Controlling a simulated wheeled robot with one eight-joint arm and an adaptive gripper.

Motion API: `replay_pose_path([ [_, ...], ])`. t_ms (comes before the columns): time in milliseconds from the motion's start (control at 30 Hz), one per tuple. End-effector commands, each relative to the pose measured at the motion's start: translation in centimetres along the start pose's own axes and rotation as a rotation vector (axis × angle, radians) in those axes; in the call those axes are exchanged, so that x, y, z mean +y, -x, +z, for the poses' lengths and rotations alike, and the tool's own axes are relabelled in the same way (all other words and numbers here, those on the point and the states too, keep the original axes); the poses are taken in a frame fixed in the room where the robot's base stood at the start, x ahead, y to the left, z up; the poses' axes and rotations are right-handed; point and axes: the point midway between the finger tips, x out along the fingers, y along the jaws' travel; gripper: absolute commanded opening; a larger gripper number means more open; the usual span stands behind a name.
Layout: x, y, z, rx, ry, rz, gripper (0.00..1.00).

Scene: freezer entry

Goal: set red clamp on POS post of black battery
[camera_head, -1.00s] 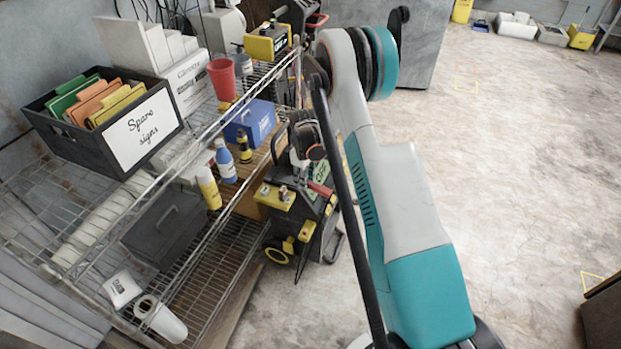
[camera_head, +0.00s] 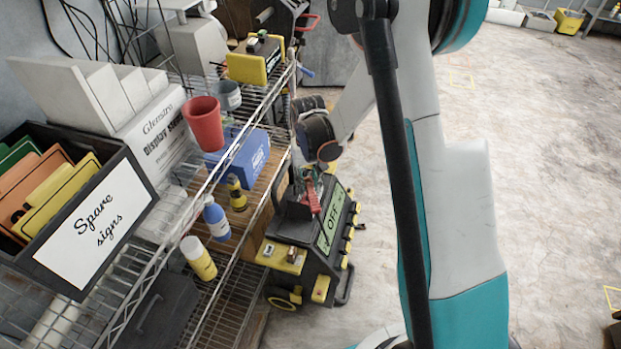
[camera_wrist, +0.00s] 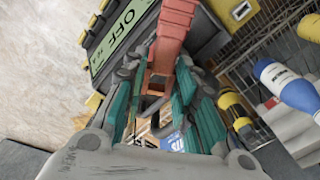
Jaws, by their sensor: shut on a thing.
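The red clamp (camera_wrist: 172,35) is held between the teal-and-grey fingers of my gripper (camera_wrist: 160,80), its red handle pointing away past the fingertips. In the head view the red clamp (camera_head: 312,197) shows small below my gripper (camera_head: 318,178), over the black cart with a green OFF panel (camera_head: 330,225). A dark box-like part (camera_head: 289,208) on the cart's top is beside the clamp; I cannot tell if it is the black battery. No POS mark is readable, and the clamp's jaws are hidden.
The wire shelf left of the cart holds a blue box (camera_head: 243,160), a red cup (camera_head: 202,123), a blue bottle (camera_head: 216,218), a yellow bottle (camera_head: 198,258) and a yellow-and-black unit (camera_head: 254,60). A spare signs crate (camera_head: 75,225) is nearest. The floor at right is open.

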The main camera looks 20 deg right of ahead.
Motion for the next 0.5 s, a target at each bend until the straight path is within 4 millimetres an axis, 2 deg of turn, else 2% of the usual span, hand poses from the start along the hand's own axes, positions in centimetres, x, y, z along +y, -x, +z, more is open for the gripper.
replay_pose_path([
  [367,0.0,-0.2,0.0,0.0,0.002,0.0,0.0],
  [500,0.0,-1.1,0.0,0.0,0.002,0.0,0.0],
])
